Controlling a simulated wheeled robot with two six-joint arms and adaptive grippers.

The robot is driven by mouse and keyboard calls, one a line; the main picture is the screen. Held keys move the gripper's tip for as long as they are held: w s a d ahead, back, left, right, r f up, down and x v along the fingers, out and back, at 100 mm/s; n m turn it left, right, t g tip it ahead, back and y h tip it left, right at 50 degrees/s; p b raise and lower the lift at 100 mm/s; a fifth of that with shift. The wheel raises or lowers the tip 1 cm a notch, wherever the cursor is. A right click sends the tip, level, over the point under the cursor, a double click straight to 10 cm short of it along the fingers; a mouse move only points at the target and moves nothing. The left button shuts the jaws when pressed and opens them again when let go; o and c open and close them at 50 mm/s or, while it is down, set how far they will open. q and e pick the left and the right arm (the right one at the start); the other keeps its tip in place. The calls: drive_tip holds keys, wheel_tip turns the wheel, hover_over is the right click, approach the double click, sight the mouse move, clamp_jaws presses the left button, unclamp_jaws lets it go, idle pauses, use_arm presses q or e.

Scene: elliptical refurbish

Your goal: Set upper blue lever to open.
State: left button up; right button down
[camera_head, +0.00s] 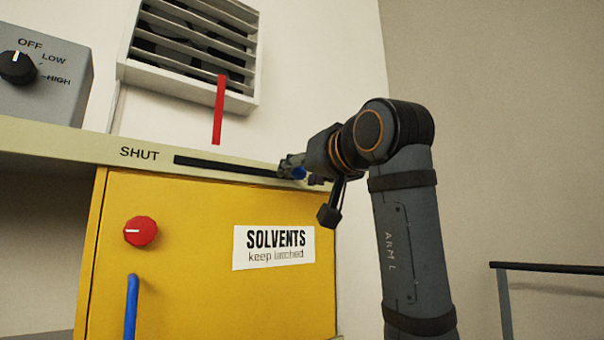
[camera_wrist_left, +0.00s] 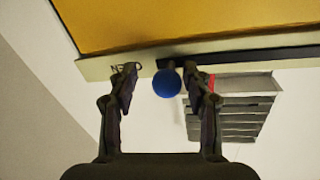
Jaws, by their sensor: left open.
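In the left wrist view, which is upside down, the knob (camera_wrist_left: 167,83) sits at the slot's end beside the OPEN lettering (camera_wrist_left: 123,69). My left gripper (camera_head: 291,167) is open. Its fingers (camera_wrist_left: 161,76) stand on either side of the knob, with visible gaps and no clear contact. My right gripper is not in view.
Below the ledge is a yellow SOLVENTS cabinet (camera_head: 200,285) with a red knob (camera_head: 141,231) and another blue lever (camera_head: 131,306). Above are a vent (camera_head: 190,50) with a red handle (camera_head: 219,110) and a grey dial box (camera_head: 45,90). A dark rail (camera_head: 545,268) stands right.

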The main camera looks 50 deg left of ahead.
use_arm(q)
drive_tip(key=v, duration=0.7)
idle(0.3)
drive_tip(key=shift+d, duration=0.25)
